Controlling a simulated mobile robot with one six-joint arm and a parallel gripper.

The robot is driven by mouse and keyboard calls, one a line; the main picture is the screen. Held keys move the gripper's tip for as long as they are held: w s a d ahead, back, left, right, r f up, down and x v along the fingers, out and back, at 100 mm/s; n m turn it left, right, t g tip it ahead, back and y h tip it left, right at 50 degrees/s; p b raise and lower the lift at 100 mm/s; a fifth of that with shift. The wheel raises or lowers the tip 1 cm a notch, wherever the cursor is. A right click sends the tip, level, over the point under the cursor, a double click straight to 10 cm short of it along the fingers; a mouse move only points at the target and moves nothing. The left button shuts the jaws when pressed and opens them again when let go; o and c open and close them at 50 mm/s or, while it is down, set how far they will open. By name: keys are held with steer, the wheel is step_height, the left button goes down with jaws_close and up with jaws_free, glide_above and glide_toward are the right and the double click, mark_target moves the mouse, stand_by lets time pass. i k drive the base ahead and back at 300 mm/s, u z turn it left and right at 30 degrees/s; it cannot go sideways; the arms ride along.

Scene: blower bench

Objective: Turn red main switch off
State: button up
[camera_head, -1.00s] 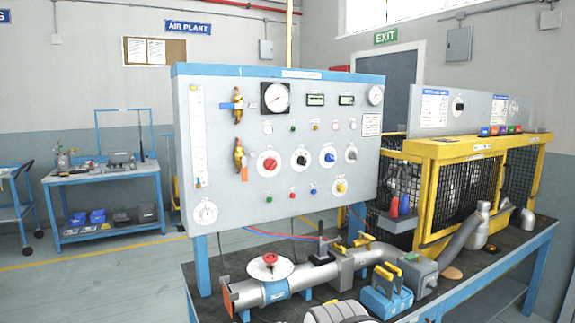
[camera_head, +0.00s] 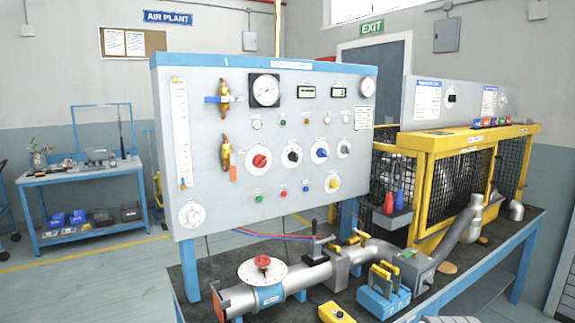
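A red rotary knob (camera_head: 260,161) on a round white dial sits on the upright grey panel (camera_head: 210,130), leftmost in a row of knobs. It is the likeliest red main switch, but its label and its set position are too small to read. A black knob (camera_head: 293,156), a blue knob (camera_head: 321,152) and a smaller dark knob (camera_head: 344,149) follow to its right. My gripper is not in view, so nothing is seen touching the red knob.
Brass valves (camera_head: 224,153) stick out left of the red knob. Below the panel, a pipe (camera_head: 292,283) with a red-centred disc (camera_head: 263,264) runs along the bench, near a blue box (camera_head: 383,298) and a yellow box (camera_head: 336,313). A yellow mesh guard (camera_head: 440,185) stands right.

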mark_target(260, 161)
steer(key=u, duration=0.05)
steer(key=i, duration=1)
steer(key=z, duration=0.05)
